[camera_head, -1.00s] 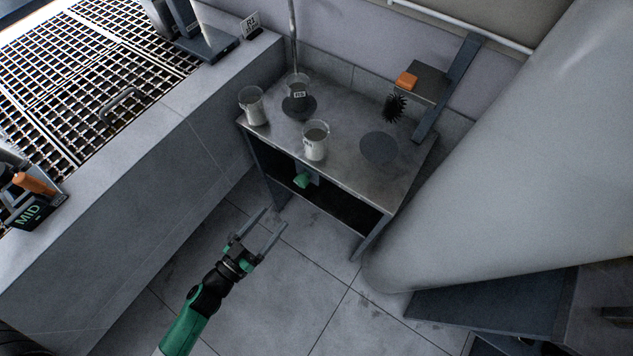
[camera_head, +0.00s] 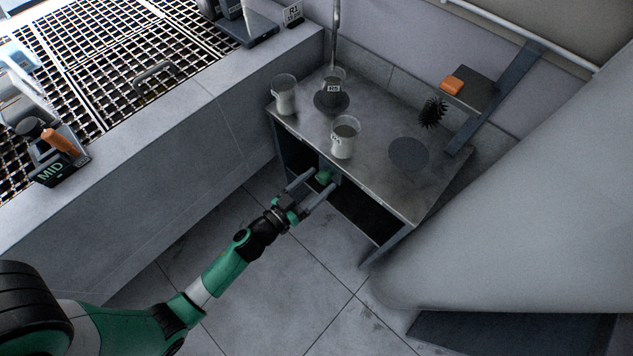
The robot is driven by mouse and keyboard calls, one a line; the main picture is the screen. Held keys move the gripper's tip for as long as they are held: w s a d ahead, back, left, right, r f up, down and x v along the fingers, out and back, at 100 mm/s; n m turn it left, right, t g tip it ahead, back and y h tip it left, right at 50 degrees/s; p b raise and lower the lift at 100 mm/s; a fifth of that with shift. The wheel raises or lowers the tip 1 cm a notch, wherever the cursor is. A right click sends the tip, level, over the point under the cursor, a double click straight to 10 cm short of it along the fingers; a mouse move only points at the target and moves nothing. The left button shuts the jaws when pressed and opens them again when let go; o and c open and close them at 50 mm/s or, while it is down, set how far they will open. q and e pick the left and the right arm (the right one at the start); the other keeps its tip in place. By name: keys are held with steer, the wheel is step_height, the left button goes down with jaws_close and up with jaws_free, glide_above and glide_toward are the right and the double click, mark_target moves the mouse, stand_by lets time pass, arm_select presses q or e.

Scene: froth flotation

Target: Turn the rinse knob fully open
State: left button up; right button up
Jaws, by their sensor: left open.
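The green rinse knob (camera_head: 325,176) sits on the front of the metal bench (camera_head: 378,196), just below its top edge. My left gripper (camera_head: 320,180) is open, pointing at the knob. Its two fingers reach up to the knob, one on each side of it in the picture. I cannot tell whether they touch it. A beaker (camera_head: 333,86) stands under the thin vertical pipe (camera_head: 337,35) at the back of the bench. My right gripper is not in view.
Two more beakers stand on the bench, one at the left (camera_head: 285,98) and one near the front edge (camera_head: 344,140). A black brush (camera_head: 433,112) and an orange block (camera_head: 452,85) are at the back right. A large grey cylinder (camera_head: 520,200) fills the right side.

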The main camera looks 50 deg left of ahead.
arm_select(q)
jaws_close()
stand_by(0.3)
steer(key=m, duration=0.3)
steer(key=shift+m+p, duration=0.3)
steer(key=m, duration=0.8)
steer(key=shift+d+m, duration=0.1)
steer(key=shift+m, duration=0.3)
steer(key=m, duration=0.2)
steer(key=m+b, duration=0.1)
steer(key=m, duration=0.2)
steer(key=shift+g+y, duration=0.3)
